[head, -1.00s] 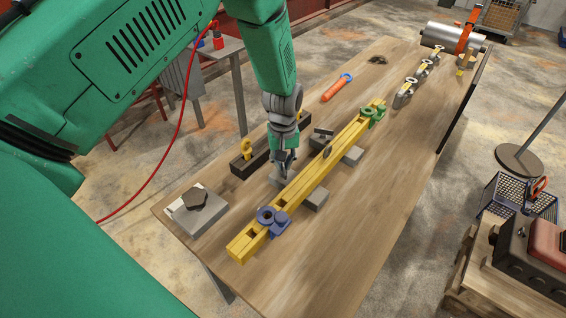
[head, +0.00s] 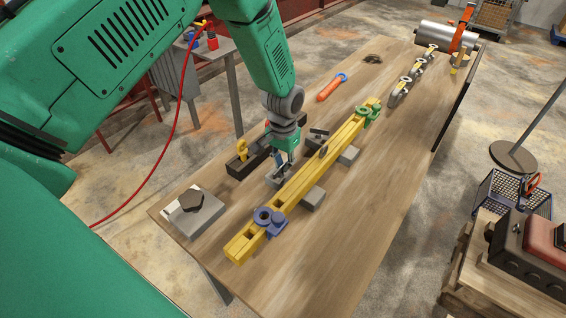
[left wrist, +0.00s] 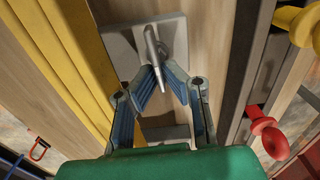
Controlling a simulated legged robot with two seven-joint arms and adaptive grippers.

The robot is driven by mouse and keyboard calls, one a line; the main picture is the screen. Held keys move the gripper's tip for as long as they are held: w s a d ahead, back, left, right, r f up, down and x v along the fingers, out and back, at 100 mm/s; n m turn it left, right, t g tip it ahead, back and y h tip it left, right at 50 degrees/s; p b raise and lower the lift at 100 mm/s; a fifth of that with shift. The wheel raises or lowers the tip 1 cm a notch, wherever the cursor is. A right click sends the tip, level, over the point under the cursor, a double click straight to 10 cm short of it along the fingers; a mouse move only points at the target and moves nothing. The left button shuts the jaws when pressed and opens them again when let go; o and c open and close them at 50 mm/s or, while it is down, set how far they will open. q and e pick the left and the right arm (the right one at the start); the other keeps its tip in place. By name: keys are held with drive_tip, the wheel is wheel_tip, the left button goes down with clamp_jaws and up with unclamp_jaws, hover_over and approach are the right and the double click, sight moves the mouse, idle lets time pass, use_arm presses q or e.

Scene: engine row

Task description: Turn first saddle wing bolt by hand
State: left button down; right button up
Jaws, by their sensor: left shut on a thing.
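My left gripper (head: 281,162) points down at the near grey saddle (head: 273,183), on the left side of the long yellow bar (head: 300,183). In the left wrist view the gripper (left wrist: 162,70) is shut on the wing bolt (left wrist: 152,42), a thin metal piece standing up from the pale grey saddle block (left wrist: 176,40). The fingers hide part of the bolt. A second saddle with its own wing bolt (head: 319,132) sits farther along the bar. My right gripper is out of view.
A blue clamp (head: 270,222) and a green clamp (head: 368,115) sit on the bar. A dark tray (head: 246,164) lies close left of my gripper. An orange tool (head: 331,88) lies behind. The table's right side is clear.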

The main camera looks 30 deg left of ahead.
sight(284, 164)
use_arm(q)
drive_tip(key=shift+w+r+m, duration=0.25)
drive_tip(key=shift+w+m, duration=0.1)
drive_tip(key=shift+m, duration=0.05)
drive_tip(key=c, duration=1.7)
unclamp_jaws()
drive_tip(key=shift+s+f, duration=0.15)
wheel_tip(284, 164, up, 12)
drive_tip(key=shift+f, duration=0.1)
